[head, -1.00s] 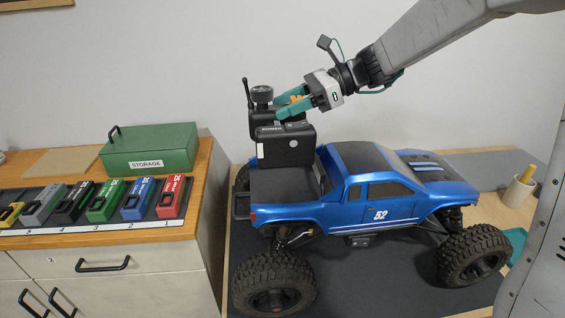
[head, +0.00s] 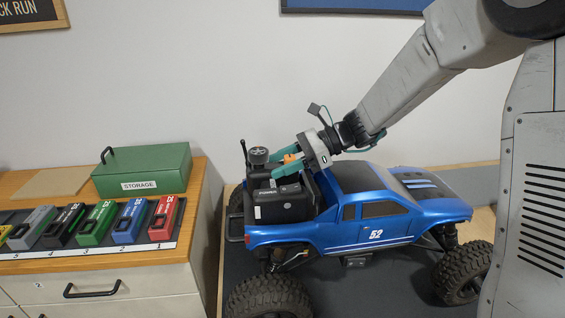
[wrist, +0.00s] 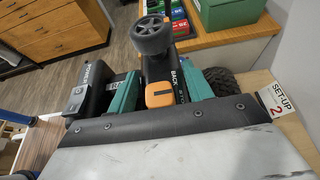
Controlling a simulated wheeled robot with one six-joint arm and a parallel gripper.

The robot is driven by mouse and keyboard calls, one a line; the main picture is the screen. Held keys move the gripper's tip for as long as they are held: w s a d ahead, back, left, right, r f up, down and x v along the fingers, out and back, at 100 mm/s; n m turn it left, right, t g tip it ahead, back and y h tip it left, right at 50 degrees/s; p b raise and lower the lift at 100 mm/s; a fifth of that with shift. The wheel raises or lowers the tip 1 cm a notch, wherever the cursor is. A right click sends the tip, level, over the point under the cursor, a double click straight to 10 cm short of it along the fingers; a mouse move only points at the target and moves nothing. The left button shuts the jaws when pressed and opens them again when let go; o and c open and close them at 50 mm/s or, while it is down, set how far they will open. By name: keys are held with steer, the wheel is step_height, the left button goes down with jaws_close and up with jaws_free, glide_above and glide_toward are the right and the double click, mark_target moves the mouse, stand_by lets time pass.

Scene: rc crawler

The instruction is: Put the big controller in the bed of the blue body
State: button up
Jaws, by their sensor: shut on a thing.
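The big controller (head: 285,207) is black, with a round wheel and an antenna on top. It stands upright over the bed (head: 262,237) of the blue body (head: 340,228), its lower part behind the bed's side wall. Whether it touches the bed floor is hidden. My gripper (head: 278,170) is shut on the controller's upper part, its teal fingers on either side of it. In the wrist view, the controller's wheel (wrist: 153,38) and an orange part (wrist: 160,94) show between the fingers.
The blue body sits on a large-wheeled truck on a dark mat. At left, a wooden-topped cabinet (head: 110,280) carries a green storage box (head: 145,172) and a row of coloured blocks (head: 98,222). The wall behind is bare near the truck.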

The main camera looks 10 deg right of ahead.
steer(key=o, duration=1.2)
steer(key=v, duration=1.2)
steer(key=shift+r, duration=0.1)
steer(key=s+n+h, duration=0.1)
steer(key=s, duration=0.2)
steer(key=s+a+r+n+h, duration=0.1)
steer(key=s+n, duration=0.1)
steer(key=s, duration=0.1)
steer(key=s+n+g+h, duration=0.1)
steer(key=s, duration=0.2)
steer(key=shift+s+a+r+n, duration=0.25)
steer(key=shift+n, duration=0.15)
steer(key=s+d+f+n+t+h, duration=0.1)
steer(key=s+d+n+h, duration=0.3)
steer(key=s, duration=0.6)
steer(key=s+d+f+n+t+h, duration=0.1)
steer(key=s+d+n+h, duration=0.3)
steer(key=s+n, duration=0.5)
steer(key=s+f+h, duration=0.1)
steer(key=s+h, duration=0.1)
steer(key=shift+d+f+h, duration=0.2)
steer(key=shift+d+h, duration=0.05)
steer(key=shift+h, duration=0.05)
